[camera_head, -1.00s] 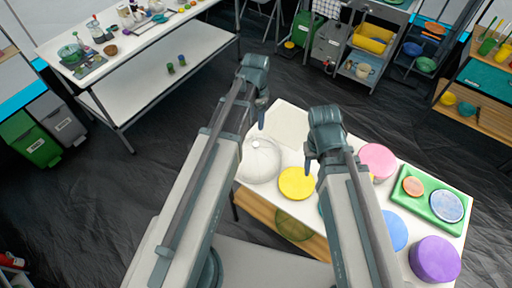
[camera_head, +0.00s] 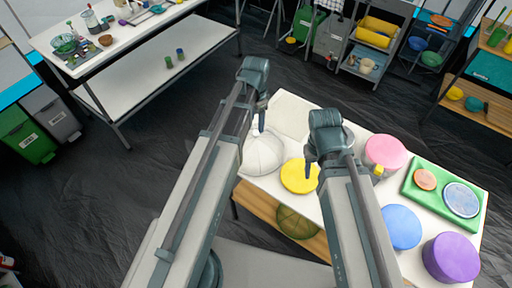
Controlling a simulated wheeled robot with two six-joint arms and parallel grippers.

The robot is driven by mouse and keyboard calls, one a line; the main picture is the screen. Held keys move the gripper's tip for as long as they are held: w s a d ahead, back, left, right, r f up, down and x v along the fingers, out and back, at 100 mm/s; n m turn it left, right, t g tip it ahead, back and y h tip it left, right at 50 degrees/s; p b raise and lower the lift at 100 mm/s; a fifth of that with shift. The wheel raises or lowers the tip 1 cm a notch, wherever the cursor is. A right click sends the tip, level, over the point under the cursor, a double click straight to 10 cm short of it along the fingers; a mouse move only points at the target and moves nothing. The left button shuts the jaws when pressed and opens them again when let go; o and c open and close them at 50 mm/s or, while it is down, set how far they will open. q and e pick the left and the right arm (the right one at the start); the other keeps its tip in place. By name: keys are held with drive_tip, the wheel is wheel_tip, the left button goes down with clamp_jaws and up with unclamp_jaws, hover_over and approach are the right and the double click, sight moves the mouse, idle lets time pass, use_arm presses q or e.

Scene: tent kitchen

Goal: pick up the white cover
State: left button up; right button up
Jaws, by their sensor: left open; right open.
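The white cover (camera_head: 264,154) is a ribbed dome at the left end of the white table (camera_head: 345,235). My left arm partly hides its left side. My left gripper (camera_head: 260,122) is open and appears just above the cover's top in the picture; I cannot tell whether they touch. My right gripper (camera_head: 308,170) is open and empty, hanging over the table near the yellow disc (camera_head: 299,176), right of the cover.
A pink round container (camera_head: 385,152), a blue disc (camera_head: 401,227), a purple cylinder (camera_head: 451,258) and a green tray (camera_head: 411,192) crowd the table's right. A pale square board (camera_head: 291,116) lies behind the cover. A green round thing (camera_head: 296,223) sits on the lower shelf.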

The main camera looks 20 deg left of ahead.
sight(256, 133)
use_arm(q)
drive_tip(key=f+b, duration=0.5)
drive_tip(key=shift+s+d+f, duration=0.1)
drive_tip(key=shift+s+f, duration=0.05)
drive_tip(key=shift+s, duration=0.15)
clamp_jaws()
idle(1.4)
